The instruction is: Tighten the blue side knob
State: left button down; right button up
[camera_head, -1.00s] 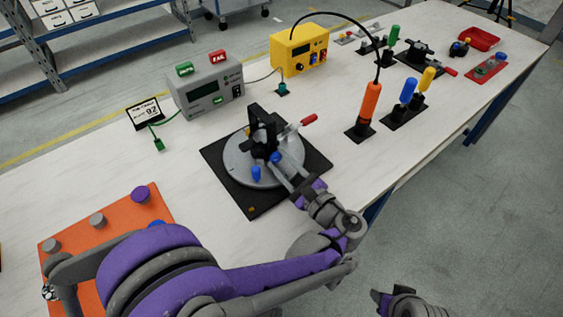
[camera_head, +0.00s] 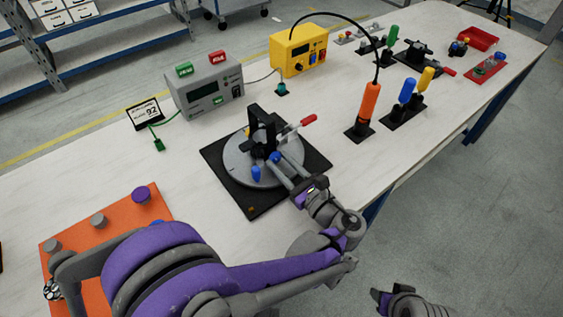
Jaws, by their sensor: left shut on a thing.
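The fixture is a grey round turntable (camera_head: 241,163) on a black square base plate (camera_head: 216,157), with a black upright bracket (camera_head: 262,133) on top. One blue knob (camera_head: 275,157) is at the bracket's near side. Another blue knob (camera_head: 256,173) stands at the turntable's near edge, clear of the fingers. My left gripper (camera_head: 279,164) reaches in from the lower right, its fingers shut at the blue knob beside the bracket. The fingers partly hide the contact. My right gripper (camera_head: 381,299) is low in the picture, away from the table; its finger gap is unclear.
A red-handled lever (camera_head: 308,120) sticks out on the fixture's right. An orange screwdriver (camera_head: 369,103) stands upright in a holder to the right. A grey tester (camera_head: 207,91) and a yellow unit (camera_head: 298,50) stand behind. An orange board (camera_head: 118,222) lies at left.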

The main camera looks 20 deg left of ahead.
pick_arm(q)
jog(key=m, duration=0.6)
jog(key=shift+m, duration=0.3)
dwell(0.4)
jog(key=c, duration=0.8)
grip_release()
jog(key=shift+d, duration=0.1)
